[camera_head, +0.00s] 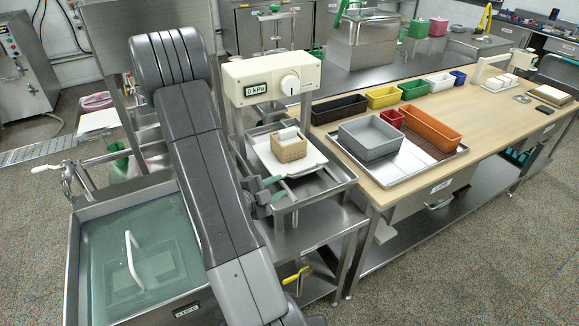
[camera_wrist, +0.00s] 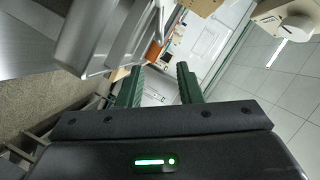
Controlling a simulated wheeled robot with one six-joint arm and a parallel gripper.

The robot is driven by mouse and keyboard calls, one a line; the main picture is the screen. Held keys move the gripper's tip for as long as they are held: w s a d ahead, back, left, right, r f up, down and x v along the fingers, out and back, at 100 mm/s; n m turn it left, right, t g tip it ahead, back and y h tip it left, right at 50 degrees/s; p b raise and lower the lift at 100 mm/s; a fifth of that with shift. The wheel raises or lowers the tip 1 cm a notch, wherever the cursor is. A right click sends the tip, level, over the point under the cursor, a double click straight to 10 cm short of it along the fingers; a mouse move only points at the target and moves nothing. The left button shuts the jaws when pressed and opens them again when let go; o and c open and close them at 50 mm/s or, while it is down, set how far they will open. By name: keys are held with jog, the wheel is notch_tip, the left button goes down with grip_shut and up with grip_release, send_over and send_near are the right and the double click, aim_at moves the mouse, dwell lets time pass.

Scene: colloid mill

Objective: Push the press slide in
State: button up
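The press has a cream head (camera_head: 272,78) with a "0 kPa" display and a round dial, and part of it shows in the wrist view (camera_wrist: 285,18). Below it, a white slide plate (camera_head: 262,152) sits in a steel frame. A tan perforated mould box (camera_head: 289,150) with white content stands on the plate, forward of the head. My gripper (camera_head: 270,190), with green fingers, is low at the plate's front left. In the wrist view the fingers (camera_wrist: 158,85) are apart, and nothing is visibly held between them. Whether they touch the slide or its frame, I cannot tell.
A water-filled steel sink (camera_head: 75,265) stands left, beside my arm. A wooden worktable (camera_head: 480,120) on the right holds a steel tray (camera_head: 395,178), a grey bin (camera_head: 370,138) and several coloured bins. Open speckled floor lies at front right.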

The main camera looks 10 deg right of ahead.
aim_at(303, 174)
jog(key=p+x, duration=0.2)
jog(key=x, duration=1.1)
jog(key=shift+w+d+f+p, duration=0.1)
jog(key=shift+d+f+p, duration=0.05)
jog(key=shift+d+p, duration=0.15)
grip_shut()
